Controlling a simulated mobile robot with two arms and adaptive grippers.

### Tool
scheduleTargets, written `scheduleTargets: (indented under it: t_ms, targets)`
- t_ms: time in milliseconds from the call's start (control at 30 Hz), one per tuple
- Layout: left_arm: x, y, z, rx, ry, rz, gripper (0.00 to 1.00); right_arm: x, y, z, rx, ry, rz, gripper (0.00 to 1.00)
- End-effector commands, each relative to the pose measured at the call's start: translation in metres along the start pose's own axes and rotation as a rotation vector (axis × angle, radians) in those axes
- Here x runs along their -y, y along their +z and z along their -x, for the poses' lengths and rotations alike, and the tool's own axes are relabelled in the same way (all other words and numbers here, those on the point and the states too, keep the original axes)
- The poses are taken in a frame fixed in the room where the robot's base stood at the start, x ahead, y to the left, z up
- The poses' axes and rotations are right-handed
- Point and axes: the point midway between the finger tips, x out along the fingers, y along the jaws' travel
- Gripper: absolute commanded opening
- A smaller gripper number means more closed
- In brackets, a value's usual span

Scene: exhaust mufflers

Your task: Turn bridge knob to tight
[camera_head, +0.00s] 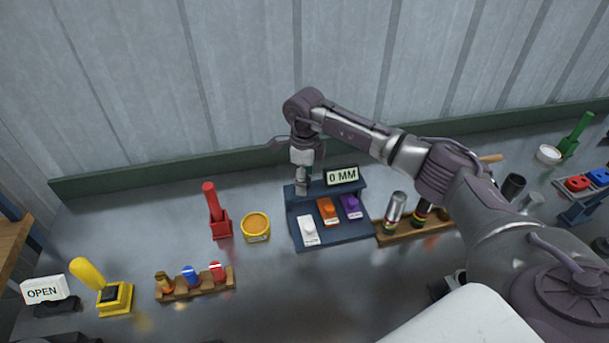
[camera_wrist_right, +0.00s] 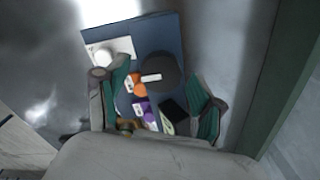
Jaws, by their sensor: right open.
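A blue panel (camera_head: 338,236) on the bench carries a "0 MM" sign (camera_head: 342,176) and white (camera_head: 308,231), orange (camera_head: 327,210) and purple (camera_head: 350,206) pieces. My right gripper (camera_head: 302,186) points down over the panel's back left part. In the right wrist view, a dark round knob (camera_wrist_right: 160,70) with a white bar mark sits on the panel, between and beyond the open fingers (camera_wrist_right: 163,105). Contact cannot be told. No bridge or tight label is readable. The gripper hides the knob in the head view. My left gripper is not in view.
A red lever (camera_head: 217,215) and a yellow tub (camera_head: 256,226) stand left of the panel. A wooden rack (camera_head: 385,237) with metal cylinders stands close on its right. A green rail (camera_head: 150,174) and grey wall are behind. Bench in front of the panel is clear.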

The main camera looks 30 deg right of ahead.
Motion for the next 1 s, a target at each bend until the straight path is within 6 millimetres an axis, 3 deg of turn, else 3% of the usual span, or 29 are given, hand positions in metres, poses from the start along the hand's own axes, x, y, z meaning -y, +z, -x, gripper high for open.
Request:
scheduleTargets:
  t_ms: [233,600,1000]
  targets:
    - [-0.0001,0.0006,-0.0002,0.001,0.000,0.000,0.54,-0.0001,0.0002,-0.0006,0.000,0.000,0.000,0.66]
    - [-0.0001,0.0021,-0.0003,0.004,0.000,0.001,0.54,-0.0001,0.0003,-0.0002,0.000,0.000,0.000,0.08]
    - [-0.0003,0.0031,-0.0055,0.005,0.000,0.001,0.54,-0.0001,0.0004,-0.0007,0.001,0.000,-0.094,0.08]
